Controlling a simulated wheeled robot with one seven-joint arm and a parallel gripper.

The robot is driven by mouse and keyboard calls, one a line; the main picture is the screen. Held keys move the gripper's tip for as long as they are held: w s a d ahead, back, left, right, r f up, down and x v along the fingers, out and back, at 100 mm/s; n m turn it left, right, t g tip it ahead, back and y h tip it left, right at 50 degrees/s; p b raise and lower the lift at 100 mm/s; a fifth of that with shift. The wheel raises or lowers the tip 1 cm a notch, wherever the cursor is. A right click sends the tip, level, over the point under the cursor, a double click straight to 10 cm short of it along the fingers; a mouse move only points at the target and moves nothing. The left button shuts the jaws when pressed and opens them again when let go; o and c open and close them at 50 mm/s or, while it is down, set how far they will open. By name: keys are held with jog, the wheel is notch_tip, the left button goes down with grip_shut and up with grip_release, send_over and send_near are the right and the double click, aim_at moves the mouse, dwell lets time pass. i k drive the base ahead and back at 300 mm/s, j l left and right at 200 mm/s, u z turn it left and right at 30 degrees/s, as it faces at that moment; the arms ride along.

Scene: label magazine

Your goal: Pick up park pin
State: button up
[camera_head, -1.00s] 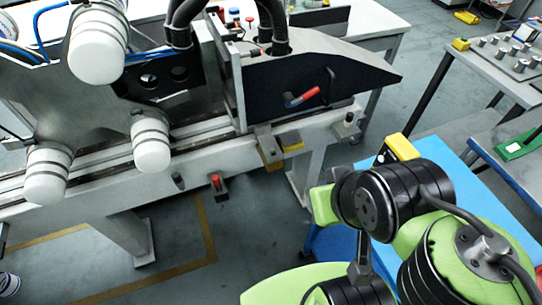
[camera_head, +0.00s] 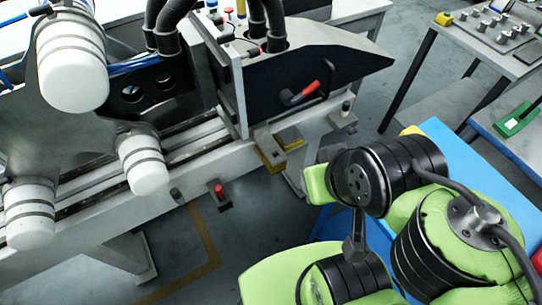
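No part in view is clearly marked as the park pin. A small red-topped pin (camera_head: 219,190) sits on a bracket low on the front of the machine's rail. Another small pin with a dark top (camera_head: 345,108) stands at the rail's right end. A red-handled lever (camera_head: 303,93) is on the dark side plate of the machine. My green and black arm fills the lower right.
White rollers (camera_head: 72,68) stick out at the left. A yellow-edged block (camera_head: 289,138) is on the rail. A blue-topped table (camera_head: 455,150) lies behind my arm, with a grey bench (camera_head: 490,70) beyond. Open floor (camera_head: 265,215) shows below the rail.

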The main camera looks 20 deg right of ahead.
aim_at(218, 191)
jog(key=k, duration=0.4)
jog(key=i+j+u, duration=0.1)
jog(key=j, duration=0.35)
jog(key=i+j+u, duration=0.1)
jog(key=j, duration=0.3)
jog(key=i+j+u, duration=0.15)
jog(key=i+j, duration=0.15)
jog(key=i+j+u, duration=0.1)
jog(key=j, duration=0.4)
jog(key=i, duration=0.1)
